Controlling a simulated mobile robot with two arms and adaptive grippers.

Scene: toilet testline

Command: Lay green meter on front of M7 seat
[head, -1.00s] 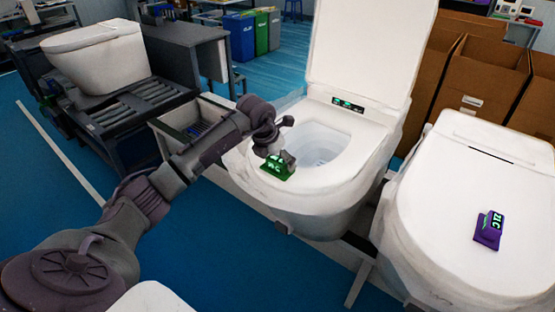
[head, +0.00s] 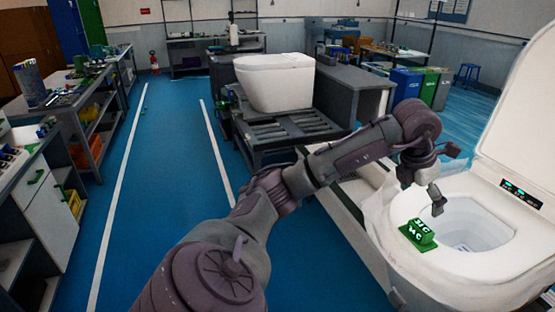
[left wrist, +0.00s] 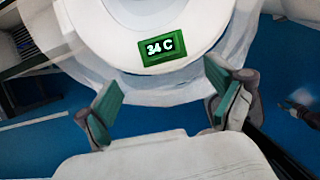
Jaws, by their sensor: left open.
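The green meter (head: 418,234) lies on the white seat (head: 481,267) of the toilet with its lid up, on the rim left of the bowl opening in the head view. In the left wrist view the meter (left wrist: 162,48) lies flat on the rim, and its display reads 34 C. My left gripper (head: 441,180) is open and empty, just above the meter and apart from it. Its two fingers also show spread in the left wrist view (left wrist: 163,100), with nothing between them.
Another white toilet (head: 275,82) stands on a dark roller stand (head: 285,128) behind my arm. Coloured bins (head: 428,90) stand at the back right. Workbenches with shelves (head: 90,125) line the left.

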